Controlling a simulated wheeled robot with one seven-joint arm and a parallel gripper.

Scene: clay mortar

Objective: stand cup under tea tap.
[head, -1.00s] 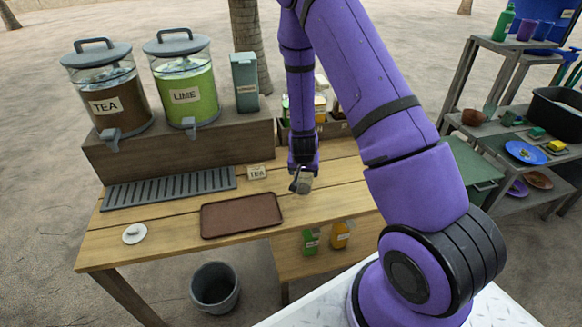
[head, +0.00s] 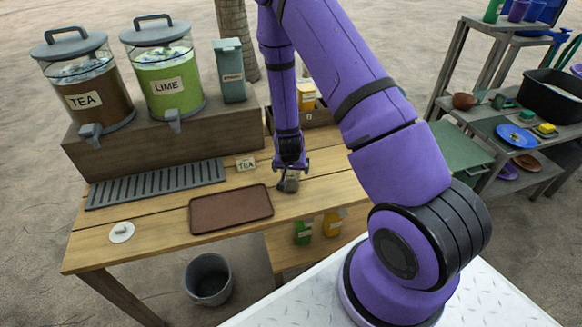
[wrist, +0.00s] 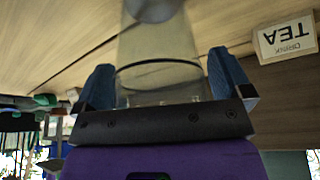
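I cannot tell whether the cup's bottom touches the table. The tea dispenser (head: 85,85), brown and labelled TEA, stands on a wooden riser at the back left. Its grey tap (head: 91,132) hangs over the riser's front, above the slatted drip tray (head: 155,184).
A lime dispenser (head: 165,75) stands right of the tea. A TEA card (head: 245,163) stands behind the brown tray (head: 231,209); the card also shows upside down in the wrist view (wrist: 286,38). A white lid (head: 121,232) lies at front left. A bucket (head: 208,279) is on the ground.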

